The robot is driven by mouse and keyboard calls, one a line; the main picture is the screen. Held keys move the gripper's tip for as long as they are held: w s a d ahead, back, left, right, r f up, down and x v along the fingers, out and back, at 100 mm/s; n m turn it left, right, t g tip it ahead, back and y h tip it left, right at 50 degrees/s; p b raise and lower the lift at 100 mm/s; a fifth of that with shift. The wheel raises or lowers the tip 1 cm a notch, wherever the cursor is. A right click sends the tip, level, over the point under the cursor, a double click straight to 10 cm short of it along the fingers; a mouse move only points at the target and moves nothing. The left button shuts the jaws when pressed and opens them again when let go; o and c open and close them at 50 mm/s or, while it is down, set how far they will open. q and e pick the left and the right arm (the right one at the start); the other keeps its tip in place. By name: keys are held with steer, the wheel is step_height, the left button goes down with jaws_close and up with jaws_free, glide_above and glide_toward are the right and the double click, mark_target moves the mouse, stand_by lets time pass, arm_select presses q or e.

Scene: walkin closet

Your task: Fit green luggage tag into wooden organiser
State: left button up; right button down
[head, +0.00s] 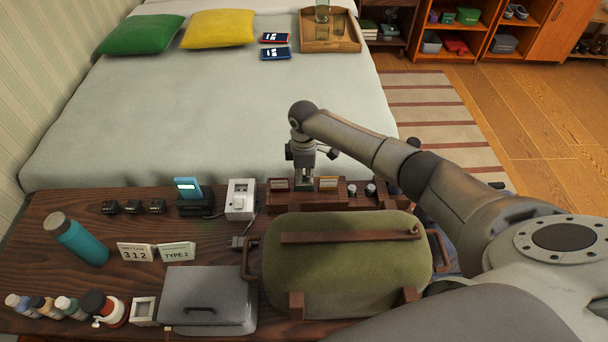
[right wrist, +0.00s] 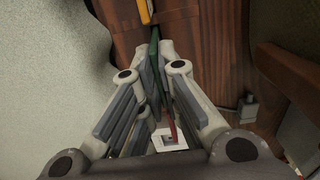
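The wooden organiser (head: 335,201) is a low dark-brown block on the wooden bench, behind the green bag. My right gripper (head: 303,180) points down over its left half. In the right wrist view the gripper (right wrist: 155,68) has its fingers closed around the thin dark-green luggage tag (right wrist: 154,62), seen edge-on. In the head view only a little green shows below the fingers. Whether the tag's lower edge is inside a slot or just above it, I cannot tell. A yellow tag (head: 328,184) stands in the organiser just right of the gripper. My left gripper is out of view.
The green bag (head: 345,262) stands close in front of the organiser. A white box (head: 240,199) and a blue-screened device (head: 188,188) stand to its left. Small round knobs (head: 370,190) are at the organiser's right. The bed (head: 200,115) lies behind.

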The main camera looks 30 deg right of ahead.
steer(key=shift+f, duration=0.4)
steer(key=c, duration=1.6)
jaws_free()
steer(key=shift+o, duration=0.6)
steer(key=o, duration=0.3)
step_height(320, 180, up, 8)
steer(key=p, duration=0.8)
